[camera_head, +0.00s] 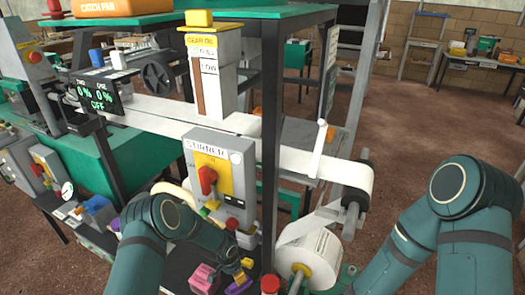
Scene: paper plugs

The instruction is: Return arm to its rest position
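My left arm (175,220) comes in from the lower left and bends down to the right, in front of the machine. Its far end (238,264) is near small yellow and purple pieces low in the picture; the fingers cannot be made out there. My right arm (455,190) comes in from the lower right and bends down to the left, right of the paper roll. Its gripper is not in view. I cannot see anything held by either arm.
A grey box with a red rotary switch on a yellow plate (212,178) stands beside my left forearm. A black post (270,120) rises right of it. A white paper roll (310,255) lies between my arms. A pink block (203,278) sits low. Brown floor (430,120) is clear behind.

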